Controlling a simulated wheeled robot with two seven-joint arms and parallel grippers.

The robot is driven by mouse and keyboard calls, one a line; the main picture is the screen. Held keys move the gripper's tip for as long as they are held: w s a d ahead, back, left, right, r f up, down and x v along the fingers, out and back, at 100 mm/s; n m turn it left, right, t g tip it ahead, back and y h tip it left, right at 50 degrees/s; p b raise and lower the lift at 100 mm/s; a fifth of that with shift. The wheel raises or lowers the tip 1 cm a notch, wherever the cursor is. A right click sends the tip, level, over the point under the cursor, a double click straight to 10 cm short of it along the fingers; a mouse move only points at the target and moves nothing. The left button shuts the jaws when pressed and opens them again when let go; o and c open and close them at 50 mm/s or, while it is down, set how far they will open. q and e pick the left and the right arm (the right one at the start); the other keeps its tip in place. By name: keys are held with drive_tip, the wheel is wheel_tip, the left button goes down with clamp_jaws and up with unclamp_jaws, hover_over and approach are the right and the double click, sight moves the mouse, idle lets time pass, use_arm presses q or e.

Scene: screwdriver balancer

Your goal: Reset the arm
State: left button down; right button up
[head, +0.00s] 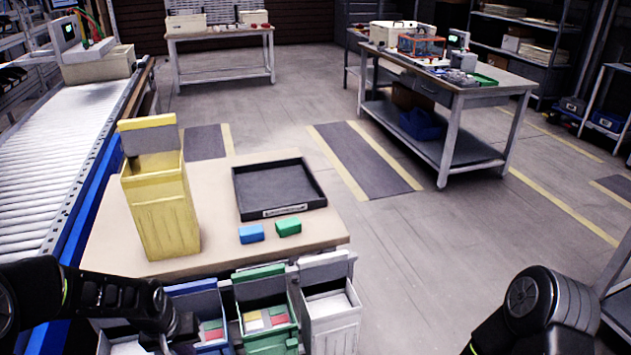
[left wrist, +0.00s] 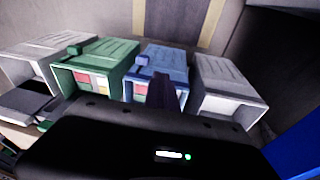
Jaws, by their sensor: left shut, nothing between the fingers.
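My left arm comes in at the lower left of the head view. Its gripper (head: 172,338) is low in front of the table's near side, beside the blue bin (head: 198,312). In the left wrist view my left gripper (left wrist: 168,92) shows as dark fingers pressed together, with nothing held, in front of the blue bin (left wrist: 158,62). My right arm shows only as a dark and grey link at the lower right of the head view; its gripper is out of the picture.
A green bin (head: 266,305) and a white bin (head: 329,300) stand beside the blue one. The table (head: 120,245) holds a yellow bin (head: 160,200), a black tray (head: 280,212), a blue block (head: 251,233) and a green block (head: 288,227). A roller conveyor (head: 50,150) runs along the left.

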use_arm(q)
drive_tip(key=d+f+m+t+h, duration=0.1)
drive_tip(key=d+f, duration=0.4)
drive_tip(key=d, duration=0.2)
drive_tip(key=s+d+f+g+h+p, duration=0.1)
drive_tip(key=s+d+f, duration=0.4)
drive_tip(key=s+d, duration=0.2)
drive_tip(key=s+d+f+g+h+p, duration=0.1)
drive_tip(key=s+d+f, duration=0.5)
drive_tip(key=s, duration=0.5)
drive_tip(key=shift+s+d+g+h, duration=0.3)
drive_tip(key=shift+d, duration=0.9)
drive_tip(key=shift+a+f, duration=0.1)
drive_tip(key=shift+a, duration=0.05)
